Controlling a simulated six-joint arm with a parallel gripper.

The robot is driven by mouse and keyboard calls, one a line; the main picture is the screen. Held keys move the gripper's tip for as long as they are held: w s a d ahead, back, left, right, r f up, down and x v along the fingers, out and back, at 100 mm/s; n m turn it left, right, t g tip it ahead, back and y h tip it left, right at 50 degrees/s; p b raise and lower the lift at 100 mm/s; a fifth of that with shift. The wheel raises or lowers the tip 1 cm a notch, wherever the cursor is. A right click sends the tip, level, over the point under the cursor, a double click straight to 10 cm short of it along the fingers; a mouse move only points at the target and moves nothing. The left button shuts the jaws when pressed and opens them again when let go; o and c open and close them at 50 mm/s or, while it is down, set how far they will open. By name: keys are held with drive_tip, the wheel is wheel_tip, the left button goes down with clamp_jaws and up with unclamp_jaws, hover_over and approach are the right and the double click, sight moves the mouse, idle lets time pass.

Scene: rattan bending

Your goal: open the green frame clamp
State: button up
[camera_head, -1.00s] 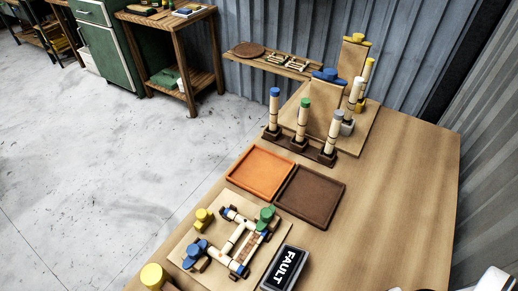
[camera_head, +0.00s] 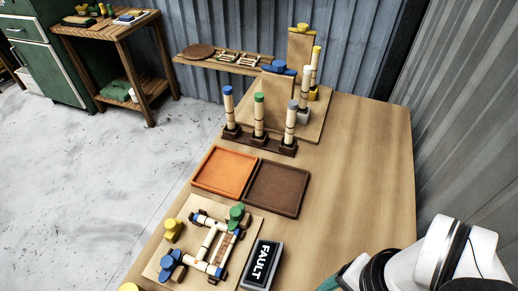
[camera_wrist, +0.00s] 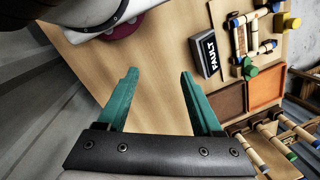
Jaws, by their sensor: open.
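The green frame clamp (camera_head: 237,214) is a green-topped piece at the upper right corner of a rattan frame (camera_head: 211,243) on a light wooden board. In the wrist view the green clamp (camera_wrist: 249,71) shows near the right side, beside the frame (camera_wrist: 240,38). A blue clamp (camera_head: 172,264) and a yellow clamp (camera_head: 174,229) also sit by the frame. My gripper (camera_wrist: 159,74) has two teal fingers, open and empty above bare table, apart from the clamp. In the head view my white arm shows at the lower right; the fingertips are out of view there.
A black FAULT box (camera_head: 262,263) stands right of the frame board, close to the green clamp. Orange (camera_head: 225,172) and brown (camera_head: 278,188) trays lie behind it. A rack of upright capped poles (camera_head: 259,141) stands farther back. The table's right side is clear.

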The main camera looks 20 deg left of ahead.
drive_tip(key=w+a+r, duration=0.3)
drive_tip(key=w+a, duration=0.4)
drive_tip(key=w, duration=0.3)
drive_tip(key=n+h, duration=0.1)
drive_tip(key=h, duration=0.1)
hover_over(236, 211)
wheel_tip(236, 211, down, 4)
drive_tip(key=r, duration=0.1)
wheel_tip(236, 211, down, 15)
drive_tip(key=shift+s+f, duration=0.1)
drive_tip(key=shift+f, duration=0.45)
clamp_jaws()
